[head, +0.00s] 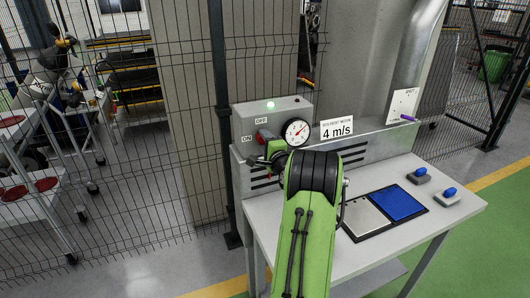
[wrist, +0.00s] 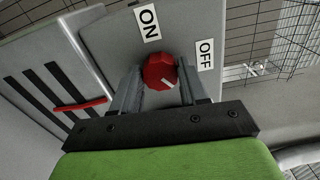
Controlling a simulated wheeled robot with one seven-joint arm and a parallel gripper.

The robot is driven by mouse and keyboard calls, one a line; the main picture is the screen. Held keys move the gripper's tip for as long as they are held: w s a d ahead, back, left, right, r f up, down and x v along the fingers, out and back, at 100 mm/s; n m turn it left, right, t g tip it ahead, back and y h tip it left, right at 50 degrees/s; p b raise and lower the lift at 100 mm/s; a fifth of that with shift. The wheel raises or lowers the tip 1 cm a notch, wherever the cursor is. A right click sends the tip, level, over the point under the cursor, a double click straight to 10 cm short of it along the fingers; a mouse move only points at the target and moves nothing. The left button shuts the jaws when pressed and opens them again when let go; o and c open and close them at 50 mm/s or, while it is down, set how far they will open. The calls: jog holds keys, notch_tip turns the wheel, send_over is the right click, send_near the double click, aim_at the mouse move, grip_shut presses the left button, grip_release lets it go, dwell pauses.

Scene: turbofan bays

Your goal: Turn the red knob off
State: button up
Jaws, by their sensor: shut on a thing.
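The red knob (wrist: 158,70) sits on the front of a grey control box (wrist: 102,32), between the two fingers of my gripper (wrist: 160,74). The gripper is shut on the knob, one finger on each side. A white mark on the knob points to the lower right in the wrist view. The ON label (wrist: 147,22) lies above the knob and the OFF label (wrist: 204,54) to its right. In the head view, the grey box (head: 290,107) stands at the back of the bench, and my green arm reaches it from the front. The knob is partly hidden there.
A green lamp (head: 270,105) glows on the box. A round gauge (head: 296,132) and a "4 m/s" sign (head: 337,129) stand to the right. Wire fencing (head: 180,120) stands behind.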

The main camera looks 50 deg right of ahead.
jog(key=n+b, duration=0.4)
jog(key=b, duration=0.1)
jog(key=n+b, duration=0.2)
jog(key=b, duration=0.1)
jog(key=shift+f, duration=0.4)
jog(key=n+b, duration=0.4)
jog(key=shift+r+n, duration=0.1)
jog(key=shift+n, duration=0.3)
jog(key=o, duration=1.1)
jog(key=shift+r, duration=0.1)
jog(key=shift+c, duration=0.2)
jog(key=shift+s, duration=0.1)
jog(key=b+v, duration=0.1)
jog(key=v, duration=1.4)
jog(key=shift+s+a, duration=0.15)
jog(key=shift+s, duration=0.15)
